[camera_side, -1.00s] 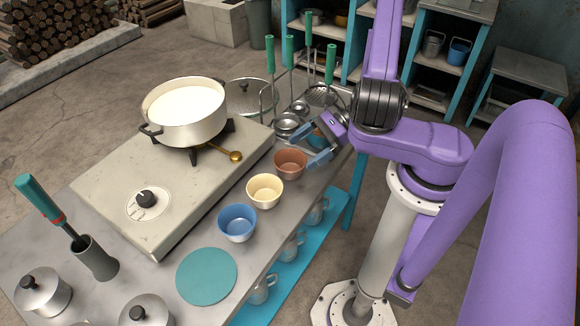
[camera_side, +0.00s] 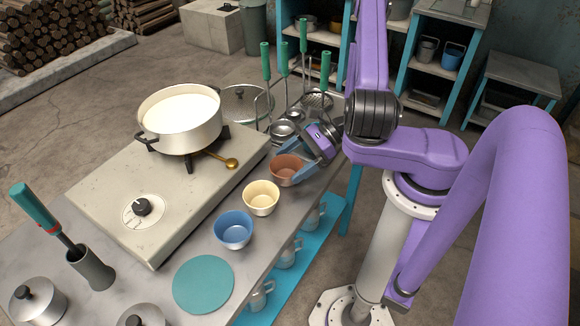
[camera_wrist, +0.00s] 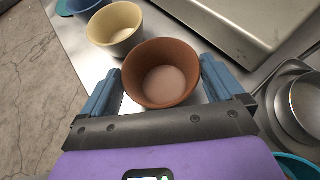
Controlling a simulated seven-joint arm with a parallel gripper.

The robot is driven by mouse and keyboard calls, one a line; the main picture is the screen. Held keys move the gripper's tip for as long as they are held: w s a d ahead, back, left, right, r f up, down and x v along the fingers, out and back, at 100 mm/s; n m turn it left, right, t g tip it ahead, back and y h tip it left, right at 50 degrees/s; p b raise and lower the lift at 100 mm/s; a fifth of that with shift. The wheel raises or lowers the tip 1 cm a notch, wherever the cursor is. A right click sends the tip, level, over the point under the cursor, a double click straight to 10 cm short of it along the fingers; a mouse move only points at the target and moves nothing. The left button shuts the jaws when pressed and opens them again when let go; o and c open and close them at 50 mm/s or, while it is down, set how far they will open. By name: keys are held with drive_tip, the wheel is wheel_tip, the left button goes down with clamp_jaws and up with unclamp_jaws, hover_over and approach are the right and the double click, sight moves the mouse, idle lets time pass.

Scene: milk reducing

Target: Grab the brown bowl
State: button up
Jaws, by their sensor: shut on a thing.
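The brown bowl (camera_side: 284,171) stands upright on the metal table, at the far end of a row of bowls. In the wrist view the brown bowl (camera_wrist: 160,75) sits between my two blue fingers, its inside empty. My gripper (camera_side: 303,165) is shut on the bowl, one finger on each side of it. In the wrist view my gripper (camera_wrist: 162,88) has its fingers against the bowl's outer wall. The bowl's near lower side is partly hidden by a finger in the side view.
A cream bowl (camera_side: 261,199) stands close beside the brown one, with a blue bowl (camera_side: 233,231) beyond it. A stove (camera_side: 165,190) carries a pot of milk (camera_side: 180,118). A utensil rack (camera_side: 290,95) and small metal dishes (camera_side: 283,129) stand behind my gripper.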

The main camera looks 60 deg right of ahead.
drive_tip(key=shift+r, duration=0.1)
drive_tip(key=shift+r, duration=0.9)
drive_tip(key=s+r, duration=1.1)
drive_tip(key=s, duration=0.3)
drive_tip(key=shift+a, duration=0.4)
